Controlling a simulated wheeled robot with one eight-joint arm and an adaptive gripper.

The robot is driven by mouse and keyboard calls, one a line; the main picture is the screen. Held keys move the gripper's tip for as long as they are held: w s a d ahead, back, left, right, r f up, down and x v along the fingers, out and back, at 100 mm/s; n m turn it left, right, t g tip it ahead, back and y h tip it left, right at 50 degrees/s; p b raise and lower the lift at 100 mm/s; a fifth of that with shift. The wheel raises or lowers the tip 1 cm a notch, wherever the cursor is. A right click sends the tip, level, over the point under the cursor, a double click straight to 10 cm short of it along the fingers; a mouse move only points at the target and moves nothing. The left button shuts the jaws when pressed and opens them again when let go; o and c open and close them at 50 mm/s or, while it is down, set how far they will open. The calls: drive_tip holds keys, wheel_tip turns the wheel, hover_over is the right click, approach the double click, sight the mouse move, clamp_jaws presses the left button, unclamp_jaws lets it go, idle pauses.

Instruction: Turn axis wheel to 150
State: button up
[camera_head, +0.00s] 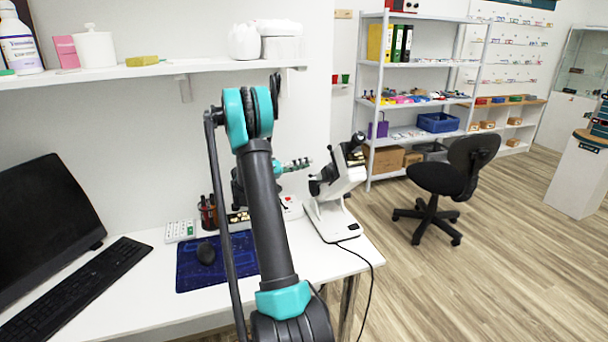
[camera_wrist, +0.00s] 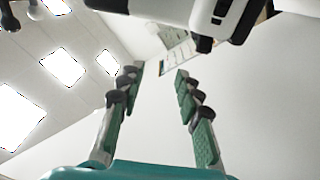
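A white instrument (camera_head: 336,200) with black parts stands on the right end of the white desk. I cannot make out an axis wheel or any scale numbers on it. In the wrist view, part of a white and black device (camera_wrist: 215,15) shows along the top edge, beyond my fingertips. My gripper (camera_wrist: 158,73) is open, with its two green-padded fingers apart and nothing between them. In the head view my gripper (camera_head: 306,162) is partly hidden behind my arm. It is to the left of the instrument, at about the height of its upper part, and looks apart from it.
A wall shelf (camera_head: 150,72) is above. A black chair (camera_head: 452,180) stands right of the desk. A cable hangs at the desk's right edge.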

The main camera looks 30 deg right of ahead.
drive_tip(key=shift+r, duration=2.25)
